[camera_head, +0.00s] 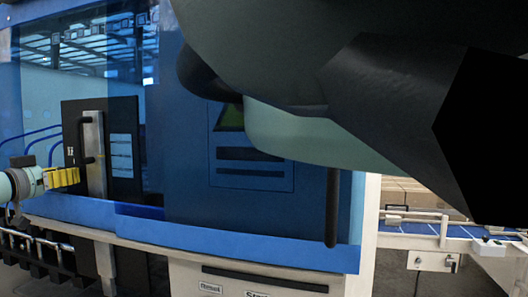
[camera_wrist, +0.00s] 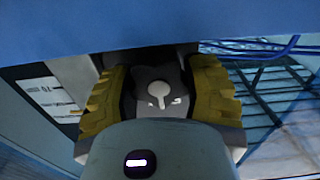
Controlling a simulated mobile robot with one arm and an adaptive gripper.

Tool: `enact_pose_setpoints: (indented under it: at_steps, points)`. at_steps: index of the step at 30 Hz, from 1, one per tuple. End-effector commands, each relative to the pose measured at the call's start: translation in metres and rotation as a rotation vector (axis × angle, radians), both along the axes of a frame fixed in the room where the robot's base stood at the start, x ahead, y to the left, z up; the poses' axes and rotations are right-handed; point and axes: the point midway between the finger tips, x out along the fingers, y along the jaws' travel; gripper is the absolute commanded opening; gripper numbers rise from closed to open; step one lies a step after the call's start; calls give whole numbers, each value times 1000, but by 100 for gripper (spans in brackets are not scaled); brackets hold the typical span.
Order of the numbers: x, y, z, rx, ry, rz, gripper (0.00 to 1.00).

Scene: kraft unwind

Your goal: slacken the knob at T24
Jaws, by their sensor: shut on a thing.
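In the wrist view a dark grey knob (camera_wrist: 145,78) with a light round-headed mark and a small bright patch sits between the two yellow ribbed fingers of my gripper (camera_wrist: 158,100). The fingers are shut on it from both sides. In the head view my gripper (camera_head: 76,176) is at the far left, beside a black panel (camera_head: 127,186) that carries a pale vertical plate (camera_head: 95,150) and a black bar handle. The knob is hidden there by the fingers. I cannot read a T24 mark in either view.
A blue see-through guard (camera_head: 185,150) with a blue lower frame fills much of the head view. Blue cables (camera_head: 35,135) run at the left. My arm covers the upper right. A conveyor (camera_head: 430,228) stands at the right. A white label (camera_wrist: 45,98) shows in the wrist view.

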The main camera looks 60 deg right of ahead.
Motion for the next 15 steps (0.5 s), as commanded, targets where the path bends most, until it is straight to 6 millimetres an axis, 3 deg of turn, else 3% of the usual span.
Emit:
enact_pose_setpoints:
  at_steps: [9,15]
  points:
    - [1,-1,3,-108,296,-2,12]
    - [2,-1,0,-132,357,0,12]
